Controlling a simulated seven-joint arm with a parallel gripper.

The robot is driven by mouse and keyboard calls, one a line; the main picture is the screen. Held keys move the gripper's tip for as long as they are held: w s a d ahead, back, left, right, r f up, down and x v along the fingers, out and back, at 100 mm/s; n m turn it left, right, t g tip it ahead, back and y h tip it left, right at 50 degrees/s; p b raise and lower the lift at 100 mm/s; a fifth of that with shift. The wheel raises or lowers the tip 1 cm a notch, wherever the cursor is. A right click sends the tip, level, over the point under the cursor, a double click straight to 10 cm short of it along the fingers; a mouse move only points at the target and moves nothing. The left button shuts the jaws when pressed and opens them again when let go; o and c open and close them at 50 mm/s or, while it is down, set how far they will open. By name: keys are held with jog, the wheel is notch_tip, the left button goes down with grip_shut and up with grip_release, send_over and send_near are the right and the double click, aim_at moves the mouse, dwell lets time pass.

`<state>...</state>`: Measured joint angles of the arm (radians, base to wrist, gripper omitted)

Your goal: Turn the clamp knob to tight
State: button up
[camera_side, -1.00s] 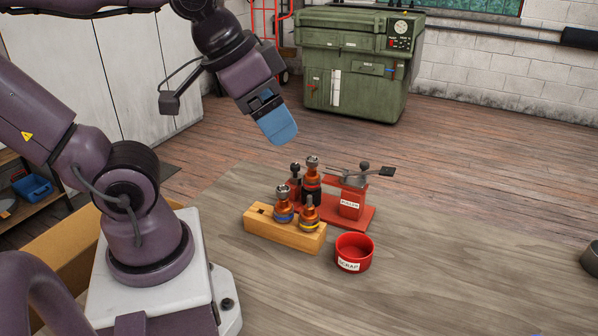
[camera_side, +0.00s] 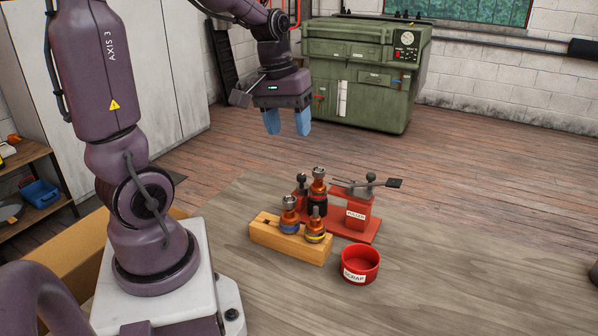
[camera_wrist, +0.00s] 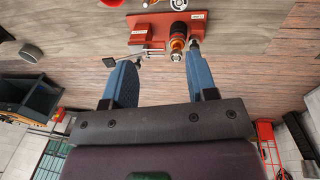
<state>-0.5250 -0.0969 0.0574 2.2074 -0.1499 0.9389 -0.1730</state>
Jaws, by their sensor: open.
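The red puller stand (camera_side: 365,232) carries a labelled red block (camera_side: 357,215) with a dark lever (camera_side: 385,183) on top. A small dark knob (camera_side: 301,180) stands at its left and a round dark knob (camera_side: 370,177) tops its right side. I cannot tell which is the clamp knob, or how tight it is. An orange and black rotor (camera_side: 318,190) stands upright on the stand. My gripper (camera_side: 287,122) is open and empty, well above and behind the stand, fingers down. In the wrist view, the stand (camera_wrist: 148,30) shows beyond the fingers (camera_wrist: 160,78).
A wooden block (camera_side: 290,244) in front of the stand holds two rotors, one blue-banded (camera_side: 289,217) and one yellow-banded (camera_side: 315,228). A red scrap bin (camera_side: 360,265) stands to the right. The tabletop right of the bin is largely clear. A green machine (camera_side: 365,75) stands behind.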

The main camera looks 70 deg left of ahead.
aim_at(301, 175)
jog(key=w+a+f+n+h, duration=0.1)
jog(key=a+f+n, duration=0.2)
jog(key=a+n, duration=0.3)
jog(key=w+a+f+n+t+h, duration=0.1)
jog(key=a+f+n, duration=0.1)
jog(key=a+n, duration=0.4)
jog(key=w+a+f+n+h, duration=0.1)
jog(key=a+f+n, duration=0.2)
jog(key=a+n, duration=0.2)
jog(key=x, duration=1.2)
jog(key=shift+w+a+f, duration=0.1)
jog(key=shift+w+a, duration=0.15)
jog(key=shift+w, duration=0.1)
jog(key=shift+c, duration=0.5)
jog(key=c, duration=0.8)
jog(key=shift+c, duration=0.2)
